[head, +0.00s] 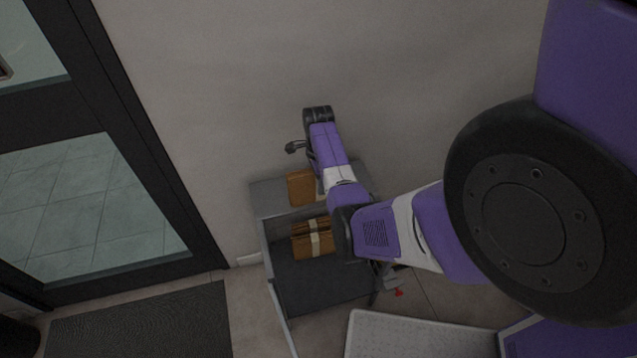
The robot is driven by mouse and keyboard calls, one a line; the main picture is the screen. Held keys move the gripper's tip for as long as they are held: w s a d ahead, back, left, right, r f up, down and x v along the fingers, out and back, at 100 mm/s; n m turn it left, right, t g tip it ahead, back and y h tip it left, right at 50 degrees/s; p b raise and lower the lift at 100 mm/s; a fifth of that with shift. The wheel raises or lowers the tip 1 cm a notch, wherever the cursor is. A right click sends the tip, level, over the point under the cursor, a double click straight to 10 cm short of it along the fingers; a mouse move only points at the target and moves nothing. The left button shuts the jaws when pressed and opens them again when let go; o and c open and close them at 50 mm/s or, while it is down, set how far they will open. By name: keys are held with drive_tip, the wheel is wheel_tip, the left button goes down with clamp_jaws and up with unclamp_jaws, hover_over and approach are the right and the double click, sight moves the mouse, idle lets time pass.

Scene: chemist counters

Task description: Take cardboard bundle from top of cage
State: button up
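A grey cage (320,289) stands against the wall, with a flat grey ledge (268,198) at its back. My gripper (294,148) is small and dark, at the far end of my arm, above and behind the ledge near the wall. It appears apart from both cardboard pieces. Its fingers are too small to read.
A glazed door with a dark frame (160,190) is at left, with a dark mat (145,325) before it. A red-tipped caster-like part (399,292) shows near the floor, right of the cage. A pale speckled panel (420,335) is at bottom centre. Bare wall is behind.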

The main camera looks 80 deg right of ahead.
clamp_jaws()
drive_tip(key=shift+r, duration=0.1)
